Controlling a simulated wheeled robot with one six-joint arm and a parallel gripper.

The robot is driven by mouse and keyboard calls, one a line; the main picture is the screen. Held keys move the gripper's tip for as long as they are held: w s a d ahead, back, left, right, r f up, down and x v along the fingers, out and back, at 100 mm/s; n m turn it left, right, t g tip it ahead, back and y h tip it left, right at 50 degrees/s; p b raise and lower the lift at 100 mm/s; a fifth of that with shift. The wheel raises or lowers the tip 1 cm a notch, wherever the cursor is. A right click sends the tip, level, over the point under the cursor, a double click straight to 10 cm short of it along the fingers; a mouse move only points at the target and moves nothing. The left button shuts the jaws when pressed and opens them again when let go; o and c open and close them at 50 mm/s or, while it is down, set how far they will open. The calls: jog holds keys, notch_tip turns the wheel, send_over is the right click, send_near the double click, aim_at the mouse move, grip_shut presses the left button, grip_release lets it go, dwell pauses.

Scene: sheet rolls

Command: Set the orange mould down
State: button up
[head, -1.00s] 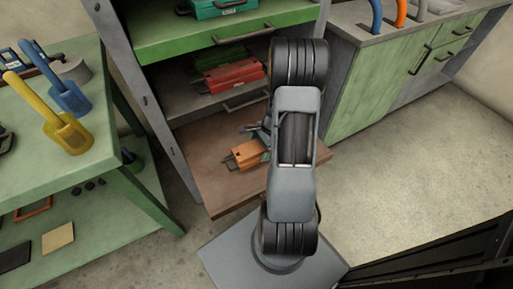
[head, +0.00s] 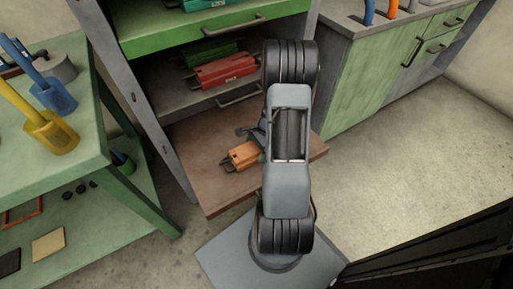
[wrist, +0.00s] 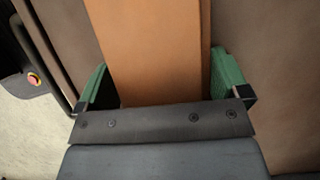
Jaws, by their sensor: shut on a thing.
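The orange mould (head: 241,156) is at the low brown drawer board (head: 205,190) of the rack, left of my arm in the head view. In the wrist view the orange mould (wrist: 155,50) runs up from between the green fingers of my gripper (wrist: 160,85). My gripper is shut on the mould, one finger at each side. The brown board shows on both sides of it. I cannot tell whether the mould's underside touches the board. In the head view my arm hides most of the gripper.
A red mould (head: 225,71) and a green one lie on the shelf above, and a green drawer (head: 190,38) is higher up. A green table (head: 95,140) with blue and yellow tools stands at the left. A green cabinet (head: 375,75) stands at the right. Open floor (head: 400,150) lies right of my arm.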

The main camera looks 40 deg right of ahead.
jog(key=o, duration=1.4)
jog(key=shift+f, duration=0.1)
jog(key=p+v, duration=0.4)
jog(key=v, duration=0.7)
jog(key=shift+r, duration=0.2)
jog(key=shift+r+p, duration=0.3)
jog(key=shift+r, duration=0.05)
jog(key=a+r+n+h, duration=0.3)
jog(key=a+r+n, duration=0.7)
jog(key=a+r, duration=0.15)
jog(key=shift+s+a+r+n+t+h, duration=0.3)
jog(key=shift+s+a+r+n, duration=0.65)
jog(key=shift+a+n, duration=0.75)
jog(key=shift+s+a+r+n+t+h, duration=0.15)
jog(key=shift+s+a+r+n+t, duration=0.3)
jog(key=shift+s+a+r+n, duration=0.85)
jog(key=shift+s+a+r+n+t+h, duration=0.35)
jog(key=shift+s+a+n, duration=0.45)
jog(key=shift+a+n, duration=1.2)
